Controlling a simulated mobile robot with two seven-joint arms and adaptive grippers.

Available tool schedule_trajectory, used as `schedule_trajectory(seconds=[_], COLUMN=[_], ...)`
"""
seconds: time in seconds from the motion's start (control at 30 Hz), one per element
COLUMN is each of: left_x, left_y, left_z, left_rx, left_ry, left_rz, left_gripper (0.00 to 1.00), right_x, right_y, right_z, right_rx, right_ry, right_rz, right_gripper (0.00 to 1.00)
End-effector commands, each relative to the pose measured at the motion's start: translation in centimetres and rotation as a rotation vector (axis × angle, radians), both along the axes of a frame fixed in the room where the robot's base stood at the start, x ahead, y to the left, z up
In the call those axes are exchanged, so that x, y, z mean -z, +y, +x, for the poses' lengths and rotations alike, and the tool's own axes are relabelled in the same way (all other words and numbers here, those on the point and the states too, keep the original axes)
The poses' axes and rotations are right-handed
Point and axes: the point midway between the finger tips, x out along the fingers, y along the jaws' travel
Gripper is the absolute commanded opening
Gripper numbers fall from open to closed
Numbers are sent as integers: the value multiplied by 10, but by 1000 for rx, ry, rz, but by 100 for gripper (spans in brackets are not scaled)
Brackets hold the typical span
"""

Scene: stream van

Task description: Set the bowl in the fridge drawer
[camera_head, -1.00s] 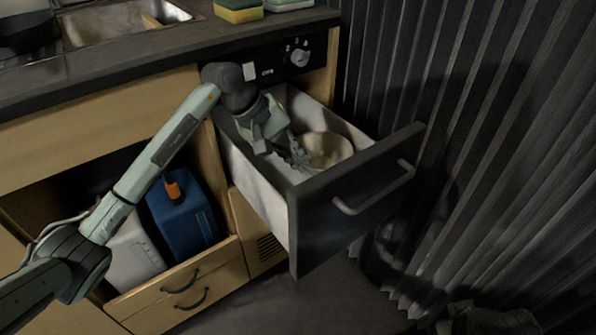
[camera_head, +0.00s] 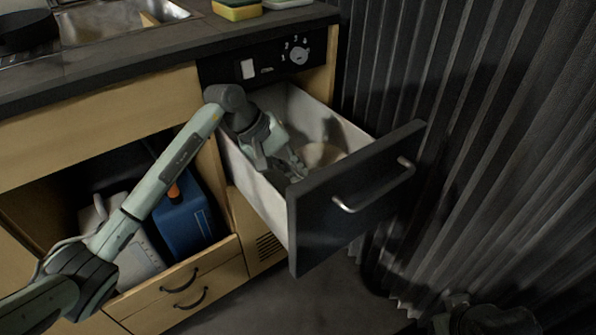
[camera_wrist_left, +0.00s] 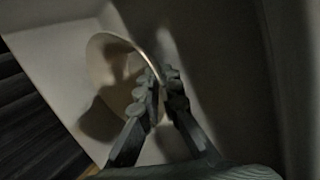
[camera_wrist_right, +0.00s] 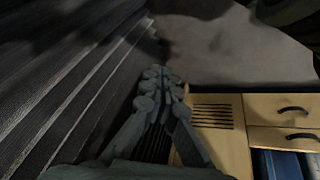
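The pale beige bowl (camera_head: 322,154) is low inside the open fridge drawer (camera_head: 345,132), partly hidden behind the drawer front in the head view. In the left wrist view the bowl (camera_wrist_left: 112,72) is tilted in the picture, with its rim running between my left fingertips. My left gripper (camera_head: 296,168) reaches down into the drawer and is shut on the bowl's rim (camera_wrist_left: 160,88). I cannot tell whether the bowl touches the drawer floor. My right gripper (camera_wrist_right: 161,82) is shut and empty, away from the drawer.
The dark drawer front (camera_head: 350,195) has a metal handle (camera_head: 378,188). A pleated dark curtain (camera_head: 480,140) hangs to the right. A blue container (camera_head: 185,218) and a whitish canister (camera_head: 136,258) stand in the open compartment at left. The counter (camera_head: 150,58) lies above.

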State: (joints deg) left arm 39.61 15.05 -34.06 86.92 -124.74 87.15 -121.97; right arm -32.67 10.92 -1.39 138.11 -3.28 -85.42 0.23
Motion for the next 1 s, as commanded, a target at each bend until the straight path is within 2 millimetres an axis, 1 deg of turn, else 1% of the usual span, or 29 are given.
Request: schedule_trajectory(seconds=[1.0], left_x=[11], left_y=[1], left_z=[-1], left_rx=[0], left_ry=[3], left_rz=[3], left_gripper=[0], right_x=[-20], right_y=[15], right_z=[16], right_rx=[-35], right_ry=[-110], right_rz=[22], right_gripper=[0])
